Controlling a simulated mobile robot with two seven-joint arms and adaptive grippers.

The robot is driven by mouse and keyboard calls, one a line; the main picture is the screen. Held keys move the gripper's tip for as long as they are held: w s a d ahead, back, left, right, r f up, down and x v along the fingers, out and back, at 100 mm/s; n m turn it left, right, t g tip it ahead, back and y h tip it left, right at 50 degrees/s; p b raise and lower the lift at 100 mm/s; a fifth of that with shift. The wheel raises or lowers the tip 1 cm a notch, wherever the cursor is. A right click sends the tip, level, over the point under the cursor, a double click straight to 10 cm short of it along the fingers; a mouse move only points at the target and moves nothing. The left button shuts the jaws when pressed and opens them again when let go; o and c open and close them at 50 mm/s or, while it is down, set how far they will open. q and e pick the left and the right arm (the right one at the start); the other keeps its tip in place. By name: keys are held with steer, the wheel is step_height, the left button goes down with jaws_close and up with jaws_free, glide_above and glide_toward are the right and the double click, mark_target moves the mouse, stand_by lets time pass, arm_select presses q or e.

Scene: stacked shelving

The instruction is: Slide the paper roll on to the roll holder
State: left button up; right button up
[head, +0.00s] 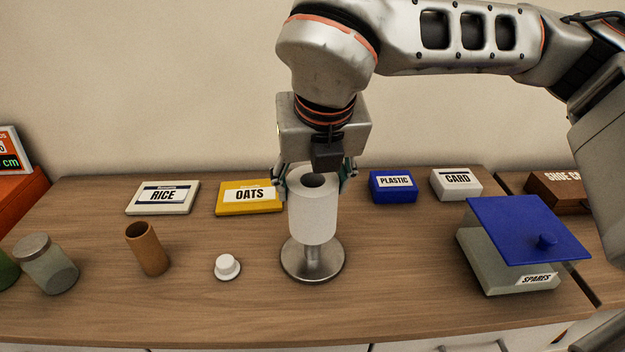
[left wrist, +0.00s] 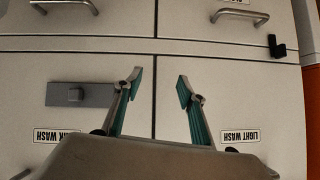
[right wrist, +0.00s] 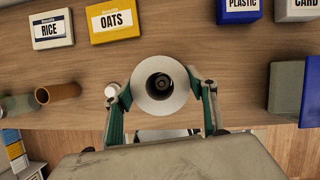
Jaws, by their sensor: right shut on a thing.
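The white paper roll (head: 314,213) is upright in my right gripper (head: 317,184), which is shut on its upper part from both sides. The roll holder (head: 313,265) is a round metal base with a post on the wooden top. The roll's lower end is above the base, and a short length of post shows between them. In the right wrist view, a round grey post end (right wrist: 161,87) shows inside the core of the roll (right wrist: 178,105); how far in it reaches is unclear. My left gripper (left wrist: 160,82) is open and empty, facing cabinet fronts.
A white knob-like piece (head: 227,266), a brown tube (head: 147,249) and a glass jar (head: 47,264) stand left of the holder. RICE (head: 162,198), OATS (head: 249,197), PLASTIC (head: 393,187) and CARD (head: 456,184) boxes line the back. A blue-lidded SPARES box (head: 497,260) stands right.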

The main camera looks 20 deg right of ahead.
arm_select(q)
steer(key=shift+s+a+f+b, duration=0.1)
steer(key=shift+a+f+b, duration=0.05)
steer(key=shift+f+b, duration=0.4)
steer(key=shift+s+a+f+b, duration=0.1)
steer(key=shift+f+b, duration=0.3)
steer(key=shift+b, duration=0.15)
arm_select(e)
steer(key=shift+f, duration=2.4)
arm_select(q)
steer(key=shift+w+d+b, duration=0.2)
steer(key=shift+w+b, duration=0.1)
steer(key=shift+b, duration=0.25)
arm_select(e)
steer(key=shift+f, duration=1.25)
stand_by(0.8)
stand_by(0.6)
steer(key=o, duration=0.6)
arm_select(q)
steer(key=shift+s, duration=0.1)
